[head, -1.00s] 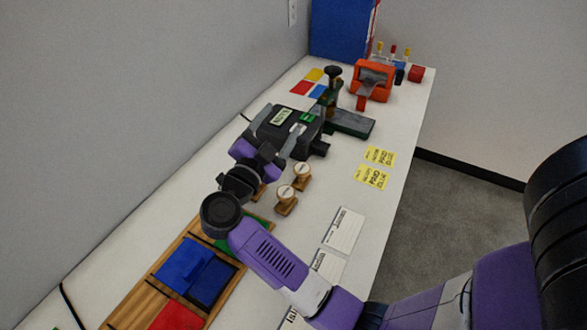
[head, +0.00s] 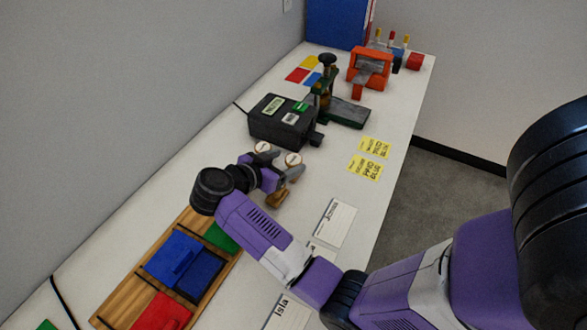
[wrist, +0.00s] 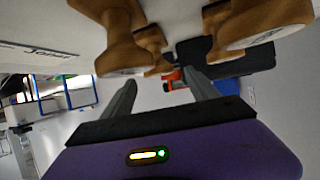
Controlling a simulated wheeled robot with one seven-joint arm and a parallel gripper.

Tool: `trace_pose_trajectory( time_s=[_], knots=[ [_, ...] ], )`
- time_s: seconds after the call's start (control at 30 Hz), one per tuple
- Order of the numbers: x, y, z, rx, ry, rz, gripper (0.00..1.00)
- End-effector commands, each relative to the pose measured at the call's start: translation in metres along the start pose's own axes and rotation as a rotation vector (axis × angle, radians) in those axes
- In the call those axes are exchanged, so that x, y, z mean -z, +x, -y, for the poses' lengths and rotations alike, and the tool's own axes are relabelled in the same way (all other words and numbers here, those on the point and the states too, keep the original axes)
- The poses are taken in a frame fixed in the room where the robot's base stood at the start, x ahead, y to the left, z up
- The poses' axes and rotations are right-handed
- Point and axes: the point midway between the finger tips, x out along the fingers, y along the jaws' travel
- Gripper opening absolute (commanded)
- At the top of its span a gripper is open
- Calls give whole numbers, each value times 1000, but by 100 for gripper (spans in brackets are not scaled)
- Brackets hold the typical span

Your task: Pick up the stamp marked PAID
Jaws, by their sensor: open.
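Several wooden stamps with pale round tops stand on the white table beside my gripper (head: 273,166). One stamp (head: 262,148) and another stamp (head: 293,159) show just beyond the fingers, and a brown wooden part (head: 277,198) shows on the near side. I cannot read which is marked PAID. In the wrist view, a large wooden stamp (wrist: 108,38) is at upper left, with a further wooden part (wrist: 151,48) beside it. Another stamp (wrist: 256,24) is at upper right. My gripper (wrist: 158,88) is open, with nothing seen between its fingers.
A black machine (head: 280,122) stands beyond the stamps, with a green press (head: 328,95) behind it. Yellow notes (head: 366,167) and a white card (head: 335,222) lie to the right. A wooden tray (head: 133,290) with coloured pads (head: 172,256) is at lower left.

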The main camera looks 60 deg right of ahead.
Motion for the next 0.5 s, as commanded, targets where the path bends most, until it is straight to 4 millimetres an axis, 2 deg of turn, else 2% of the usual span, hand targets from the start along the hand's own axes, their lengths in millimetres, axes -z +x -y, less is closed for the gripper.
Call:
trace_pose_trajectory(
  time_s=[0.2,0.33,0.5],
  knots=[
    [-3,32,-1,-2,0,-1,69],
    [-3,40,-1,-1,0,-1,69],
    [-3,41,-1,0,0,-1,69]
  ],
)
